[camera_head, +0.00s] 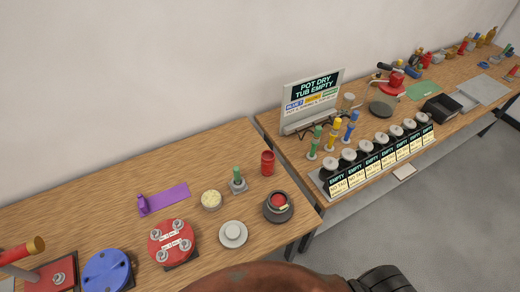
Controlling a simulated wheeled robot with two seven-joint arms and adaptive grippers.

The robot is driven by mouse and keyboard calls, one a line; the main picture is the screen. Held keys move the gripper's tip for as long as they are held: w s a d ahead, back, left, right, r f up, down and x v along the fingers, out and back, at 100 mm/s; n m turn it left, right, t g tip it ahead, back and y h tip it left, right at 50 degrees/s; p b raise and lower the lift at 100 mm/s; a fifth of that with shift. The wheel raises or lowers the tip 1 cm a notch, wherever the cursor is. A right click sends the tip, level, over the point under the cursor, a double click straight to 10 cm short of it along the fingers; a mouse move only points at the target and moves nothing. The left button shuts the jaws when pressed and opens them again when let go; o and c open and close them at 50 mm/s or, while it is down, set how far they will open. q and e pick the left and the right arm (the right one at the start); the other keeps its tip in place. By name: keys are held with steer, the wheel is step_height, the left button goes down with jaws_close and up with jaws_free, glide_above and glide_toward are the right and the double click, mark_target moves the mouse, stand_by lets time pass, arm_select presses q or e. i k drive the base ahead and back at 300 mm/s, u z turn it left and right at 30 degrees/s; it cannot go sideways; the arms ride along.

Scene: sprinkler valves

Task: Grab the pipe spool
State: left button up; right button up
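No part is labelled as the pipe spool, so I cannot tell for sure which one it is. A red pipe piece with a brass-coloured end (22,250) is at the far left of the near table, cut by the picture's edge. A small red cylinder (268,163) stands upright near that table's back right corner. Neither gripper's fingers show. A reddish-brown and black shape, which may be part of my arm, crosses the bottom edge.
The near wooden table (100,180) holds a blue disc (107,271), a red flange plate (171,243), a grey disc (233,234), a dark round pot (278,207) and a purple strip (168,198). A second table has a sign (313,90) and several labelled valve stands.

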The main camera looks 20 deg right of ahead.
mark_target(268, 157)
steer(key=u, duration=2.55)
steer(key=k, duration=1.05)
steer(key=z, duration=1.9)
